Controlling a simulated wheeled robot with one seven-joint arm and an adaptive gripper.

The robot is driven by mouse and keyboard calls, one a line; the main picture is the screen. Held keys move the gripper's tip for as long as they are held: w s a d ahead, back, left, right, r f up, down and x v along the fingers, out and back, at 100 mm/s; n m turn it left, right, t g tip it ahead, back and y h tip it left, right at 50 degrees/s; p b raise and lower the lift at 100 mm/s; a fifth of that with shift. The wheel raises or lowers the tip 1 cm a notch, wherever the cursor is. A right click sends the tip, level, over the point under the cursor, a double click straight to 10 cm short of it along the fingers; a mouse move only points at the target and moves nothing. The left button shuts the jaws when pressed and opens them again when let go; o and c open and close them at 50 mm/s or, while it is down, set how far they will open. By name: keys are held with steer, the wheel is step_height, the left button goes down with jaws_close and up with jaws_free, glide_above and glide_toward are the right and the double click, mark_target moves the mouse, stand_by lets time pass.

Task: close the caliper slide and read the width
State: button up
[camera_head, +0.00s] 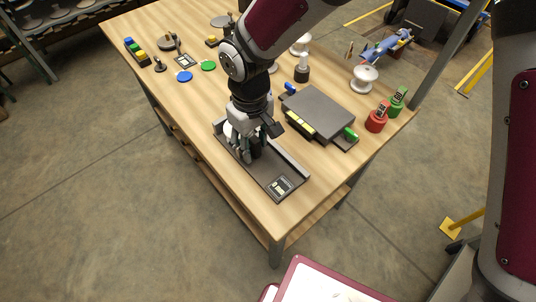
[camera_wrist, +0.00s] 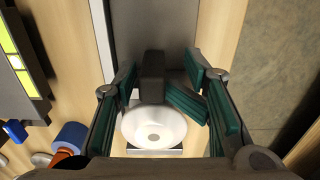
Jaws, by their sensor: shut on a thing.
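The caliper (camera_head: 285,157) is a long grey bed with a raised back rail near the table's front edge. A small display (camera_head: 281,187) is at its near right end, its digits too small to read. My gripper (camera_head: 246,152) is over the caliper's left part, fingers pointing down. In the wrist view my gripper (camera_wrist: 156,88) is shut on the dark upright block of the caliper slide (camera_wrist: 153,66). A white round insulator (camera_wrist: 153,127) sits just below that block in the picture, between the fingers. In the head view my gripper mostly hides it.
A grey box (camera_head: 318,112) with yellow and green parts stands behind the caliper. Red (camera_head: 377,118) and green (camera_head: 397,103) tagged pots are at the right. Blue (camera_head: 184,76) and green (camera_head: 208,66) discs lie at the left. The table's front edge is close.

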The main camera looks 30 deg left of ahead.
steer(key=shift+w+a+f, duration=0.1)
steer(key=shift+w+a, duration=0.1)
steer(key=shift+w, duration=0.25)
steer(key=shift+w+a, duration=0.2)
steer(key=shift+w, duration=0.25)
stand_by(0.5)
steer(key=o, duration=0.8)
steer(key=shift+c, duration=0.2)
steer(key=shift+s+a, duration=0.1)
steer(key=shift+s+r+p, duration=0.1)
steer(key=shift+r+p, duration=0.65)
steer(key=shift+r, duration=0.6)
steer(key=shift+s+a+r+p, duration=0.1)
steer(key=shift+r+p, duration=1.2)
steer(key=shift+r, duration=0.95)
